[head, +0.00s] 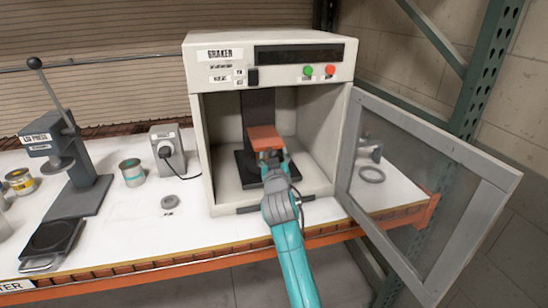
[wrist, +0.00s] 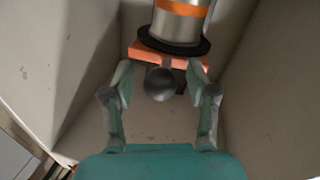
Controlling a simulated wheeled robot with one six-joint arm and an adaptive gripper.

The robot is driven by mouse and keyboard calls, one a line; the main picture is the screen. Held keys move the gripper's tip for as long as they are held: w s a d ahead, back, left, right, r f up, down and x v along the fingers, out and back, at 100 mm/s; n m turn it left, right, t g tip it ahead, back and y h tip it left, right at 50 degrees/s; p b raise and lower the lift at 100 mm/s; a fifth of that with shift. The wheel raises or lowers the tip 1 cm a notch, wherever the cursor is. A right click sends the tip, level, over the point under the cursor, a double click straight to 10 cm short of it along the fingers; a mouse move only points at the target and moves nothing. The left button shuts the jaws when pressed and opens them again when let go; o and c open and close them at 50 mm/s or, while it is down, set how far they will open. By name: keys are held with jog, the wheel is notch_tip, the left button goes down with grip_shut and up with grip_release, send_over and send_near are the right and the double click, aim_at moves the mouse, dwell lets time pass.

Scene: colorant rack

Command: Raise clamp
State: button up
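The clamp (head: 264,136) is an orange block inside the open shaker (head: 200,120), in front of a dark upright post (head: 258,108). It also shows in the wrist view as an orange bar (wrist: 143,52) with a dark round knob (wrist: 160,84) in front. My gripper (head: 271,160) reaches in from the front, at the clamp. In the wrist view my gripper (wrist: 161,75) is open, with one finger on each side of the knob and gaps on both sides. A silver cylinder with an orange band (wrist: 183,18) and a dark rim lies just beyond the bar. My gripper partly hides the clamp's lower front in the head view.
The shaker door (head: 425,185) stands open to the right of my arm. The shaker's side walls flank my gripper.

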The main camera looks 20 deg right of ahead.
grip_shut()
notch_tip(320, 180, up, 8)
jog(key=shift+r, duration=0.1)
jog(key=shift+o, duration=0.4)
grip_release()
jog(key=shift+o, duration=0.3)
jog(key=shift+f, duration=0.2)
jog(key=s+a, duration=0.2)
jog(key=s, duration=0.9)
jog(key=shift+s+a, duration=0.2)
jog(key=shift+s, duration=0.2)
jog(key=shift+f, duration=0.15)
